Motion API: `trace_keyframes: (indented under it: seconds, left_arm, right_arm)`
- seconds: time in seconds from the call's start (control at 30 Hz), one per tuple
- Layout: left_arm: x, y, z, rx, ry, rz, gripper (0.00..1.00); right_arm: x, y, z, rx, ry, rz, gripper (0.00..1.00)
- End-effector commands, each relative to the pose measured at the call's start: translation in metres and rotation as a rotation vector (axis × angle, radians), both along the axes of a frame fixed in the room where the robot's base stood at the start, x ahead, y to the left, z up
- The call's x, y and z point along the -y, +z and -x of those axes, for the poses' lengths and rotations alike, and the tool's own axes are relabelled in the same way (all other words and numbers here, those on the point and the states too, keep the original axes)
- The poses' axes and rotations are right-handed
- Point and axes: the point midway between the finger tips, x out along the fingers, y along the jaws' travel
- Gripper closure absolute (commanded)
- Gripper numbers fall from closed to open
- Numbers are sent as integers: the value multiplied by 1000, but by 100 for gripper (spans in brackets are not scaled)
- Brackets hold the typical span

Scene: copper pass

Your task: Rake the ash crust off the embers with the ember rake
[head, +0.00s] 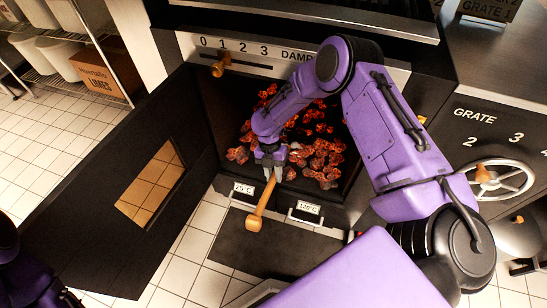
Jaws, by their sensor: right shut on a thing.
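The embers (318,172) are a bed of glowing red-orange lumps inside the open dark firebox, with some greyer, duller lumps among them. I cannot clearly tell ash crust from ember at this size. My right gripper (271,170) is at the firebox mouth, at the near-left part of the ember bed, shut on the ember rake (261,208). The rake's wooden handle slants down and out toward me, ending in a knob. Its head is hidden behind my gripper and arm. My left arm shows only dimly at the lower-left edge; its gripper is not visible.
The firebox door (110,225) hangs open at left, with a window. Two labelled drawer fronts, one marked 25°C (243,189) and the other 120°C (308,207), sit below the mouth. A damper slider (218,69) is above; a grate handwheel (502,180) is at right.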

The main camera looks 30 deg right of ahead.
Motion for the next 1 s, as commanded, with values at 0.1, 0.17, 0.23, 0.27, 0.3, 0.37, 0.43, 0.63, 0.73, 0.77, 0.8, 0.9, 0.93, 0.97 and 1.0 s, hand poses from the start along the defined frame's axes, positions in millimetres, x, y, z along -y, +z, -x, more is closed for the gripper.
trace_keyframes:
  seconds: [0.1,0.17,0.23,0.27,0.3,0.37,0.43,0.63,0.73,0.77,0.8,0.9,0.93,0.97,1.0]
  left_arm:
    - [0,0,0,0,0,0,100]
    - [0,0,0,0,0,0,100]
    - [0,0,0,0,0,0,100]
    - [0,1,0,0,0,0,100]
    - [0,2,0,0,0,0,100]
    - [0,5,0,0,0,0,100]
    - [0,8,0,0,0,0,100]
    - [0,14,0,0,0,0,100]
    - [0,17,0,0,0,0,100]
    - [0,18,0,0,0,0,100]
    - [0,19,0,0,0,0,100]
    - [0,22,0,0,0,0,100]
    - [0,23,0,0,0,0,100]
    - [0,24,0,0,0,0,100]
    - [0,25,0,0,0,0,100]
  right_arm:
    - [0,0,0,1,0,-1,100]
    - [0,-1,0,0,0,-1,100]
    - [0,-1,0,0,0,-1,100]
    - [-1,-1,1,0,0,-1,100]
    - [-2,0,2,-1,1,-1,100]
    - [-6,0,5,-3,2,-1,100]
    - [-11,1,9,-2,2,-1,100]
    - [-24,0,20,-2,3,-2,100]
    - [-30,0,25,-3,3,-1,100]
    - [-32,0,27,-3,3,-1,100]
    - [-35,0,29,-2,2,-1,100]
    - [-41,-1,35,-3,3,-2,100]
    - [-43,-1,36,-3,3,-1,100]
    - [-45,-1,38,-3,3,-1,100]
    - [-47,-1,40,-3,3,-1,100]
